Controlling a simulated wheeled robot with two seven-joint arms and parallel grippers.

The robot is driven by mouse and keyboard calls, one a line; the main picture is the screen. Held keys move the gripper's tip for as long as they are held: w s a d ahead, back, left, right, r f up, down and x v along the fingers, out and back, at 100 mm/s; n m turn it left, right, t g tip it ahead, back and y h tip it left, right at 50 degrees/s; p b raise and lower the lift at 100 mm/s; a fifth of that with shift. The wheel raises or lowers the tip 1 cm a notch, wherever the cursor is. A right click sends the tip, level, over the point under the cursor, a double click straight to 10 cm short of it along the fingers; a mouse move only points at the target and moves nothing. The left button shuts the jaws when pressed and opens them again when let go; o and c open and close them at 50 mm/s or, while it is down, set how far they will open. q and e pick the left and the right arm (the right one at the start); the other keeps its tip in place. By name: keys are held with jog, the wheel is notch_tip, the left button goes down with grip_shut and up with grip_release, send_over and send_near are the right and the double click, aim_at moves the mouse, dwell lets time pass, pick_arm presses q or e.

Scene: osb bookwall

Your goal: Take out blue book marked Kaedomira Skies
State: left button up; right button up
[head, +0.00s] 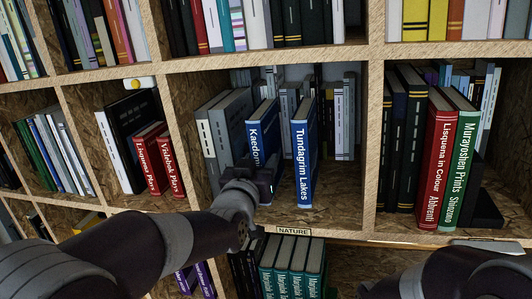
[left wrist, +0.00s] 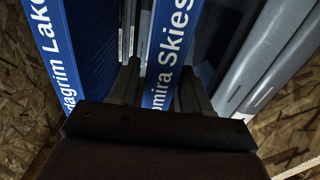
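The blue book marked Kaedomira Skies (head: 256,135) stands upright in the middle compartment, its lower spine hidden behind my left gripper (head: 264,184). Its spine also shows in the left wrist view (left wrist: 171,55), reading "omira Skies". There my left gripper (left wrist: 158,88) has one finger on each side of this spine, with what look like narrow gaps. It is open around the book, which is still among the others on the shelf. My right gripper is out of view; only part of my right arm shows at the lower right of the head view.
A second blue book, Tundagrim Lakes (head: 304,150), stands close to the right of it. Grey and white books (head: 222,130) stand to the left, and more grey books behind. A wooden divider (head: 374,130) bounds the compartment; a NATURE label (head: 294,232) is on the shelf edge.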

pick_arm(q)
grip_shut()
jog(key=shift+r, duration=0.1)
jog(key=shift+s+a+b, duration=0.15)
jog(key=shift+s+b, duration=0.2)
jog(key=shift+b, duration=0.1)
jog(key=shift+b+v, duration=0.55)
jog(key=shift+v, duration=0.65)
jog(key=o, duration=0.5)
grip_release()
jog(key=shift+c, duration=1)
